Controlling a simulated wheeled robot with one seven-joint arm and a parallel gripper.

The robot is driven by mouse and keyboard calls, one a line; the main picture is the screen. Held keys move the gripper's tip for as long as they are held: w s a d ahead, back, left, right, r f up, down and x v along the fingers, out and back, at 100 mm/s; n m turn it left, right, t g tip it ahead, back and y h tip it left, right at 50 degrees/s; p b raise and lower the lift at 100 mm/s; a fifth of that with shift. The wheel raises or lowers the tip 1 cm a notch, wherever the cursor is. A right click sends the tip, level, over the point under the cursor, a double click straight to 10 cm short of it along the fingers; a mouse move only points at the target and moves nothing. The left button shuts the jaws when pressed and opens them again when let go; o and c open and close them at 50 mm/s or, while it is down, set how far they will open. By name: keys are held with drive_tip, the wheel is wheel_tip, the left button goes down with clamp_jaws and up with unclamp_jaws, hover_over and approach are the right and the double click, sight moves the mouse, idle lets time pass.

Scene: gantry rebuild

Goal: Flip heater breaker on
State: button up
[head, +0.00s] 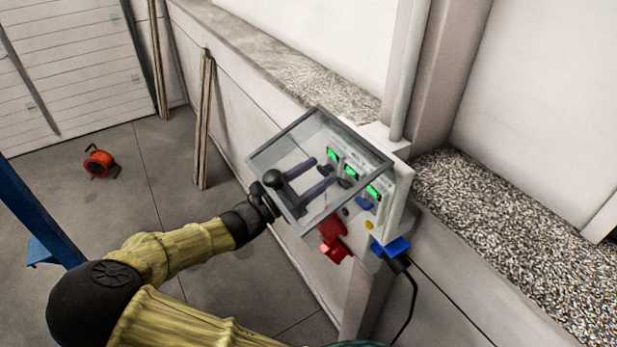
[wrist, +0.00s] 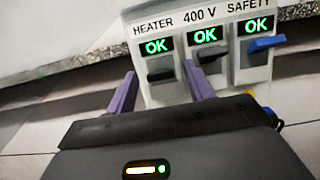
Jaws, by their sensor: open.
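The heater breaker (wrist: 160,74) is a black lever under the label HEATER and a green display reading OK. It appears a little further below its display than the levers beside it. My gripper (wrist: 159,70) is open, its two purple fingers on either side of the heater lever; I cannot tell whether they touch it. In the head view my gripper (head: 323,172) reaches in under the clear cover (head: 290,140) toward the breaker panel (head: 392,178). The heater lever is hard to make out there.
The 400 V lever (wrist: 210,55) is close to the right finger. The blue safety lever (wrist: 265,44) is further right. Both displays read OK. Below the panel are a red socket (head: 333,240) and a blue plug (head: 391,247) with a black cable.

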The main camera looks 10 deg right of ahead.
drive_tip(key=b+v, duration=0.8)
drive_tip(key=v, duration=0.9)
drive_tip(key=shift+a, duration=0.2)
drive_tip(key=shift+d, duration=0.1)
